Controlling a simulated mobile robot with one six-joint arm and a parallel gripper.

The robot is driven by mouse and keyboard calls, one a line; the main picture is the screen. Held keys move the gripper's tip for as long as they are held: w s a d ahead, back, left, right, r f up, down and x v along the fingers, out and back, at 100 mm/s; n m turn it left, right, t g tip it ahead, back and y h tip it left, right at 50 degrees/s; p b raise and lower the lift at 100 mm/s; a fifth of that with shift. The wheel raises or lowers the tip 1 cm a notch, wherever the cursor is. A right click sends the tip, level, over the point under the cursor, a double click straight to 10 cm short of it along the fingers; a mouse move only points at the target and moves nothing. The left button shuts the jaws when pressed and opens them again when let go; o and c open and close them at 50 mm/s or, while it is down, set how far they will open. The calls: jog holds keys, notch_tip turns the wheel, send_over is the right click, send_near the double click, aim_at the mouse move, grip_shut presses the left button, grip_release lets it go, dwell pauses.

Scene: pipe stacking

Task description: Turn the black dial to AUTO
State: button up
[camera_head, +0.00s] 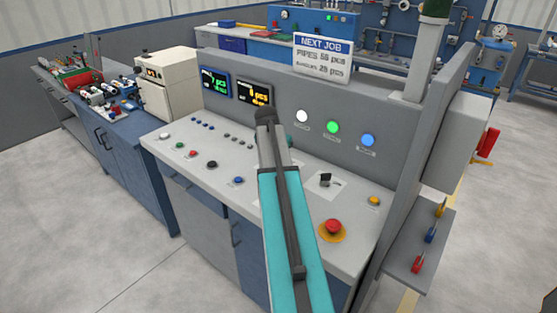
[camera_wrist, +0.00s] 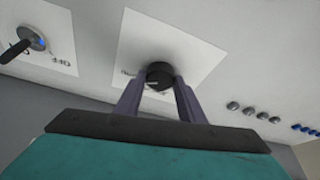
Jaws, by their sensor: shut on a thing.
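The black dial (camera_wrist: 160,71) is round and sits on a white label plate (camera_wrist: 198,50) in the wrist view. My gripper (camera_wrist: 161,84) has one finger on each side of it and is shut on it. A pale pointer line shows low on the dial's face. Small lettering shows beside the dial but is too blurred to read, so I cannot tell its setting. In the head view my arm hides the dial and the gripper.
A lever switch (camera_wrist: 25,42), with a label reading OFF beside it, stands left of the dial in the wrist view. Several grey buttons (camera_wrist: 248,111) lie to the right. In the head view a red mushroom button (camera_head: 333,227) sits near the desk's front right. The back panel (camera_head: 385,112) rises behind.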

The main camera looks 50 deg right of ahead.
jog(key=o, duration=1)
jog(key=shift+o, duration=0.2)
jog(key=shift+r, duration=0.1)
jog(key=b+v, duration=0.2)
jog(key=v, duration=1.1)
jog(key=shift+a+r+b, duration=0.2)
jog(key=shift+r+b, duration=0.15)
jog(key=shift+s+r, duration=0.1)
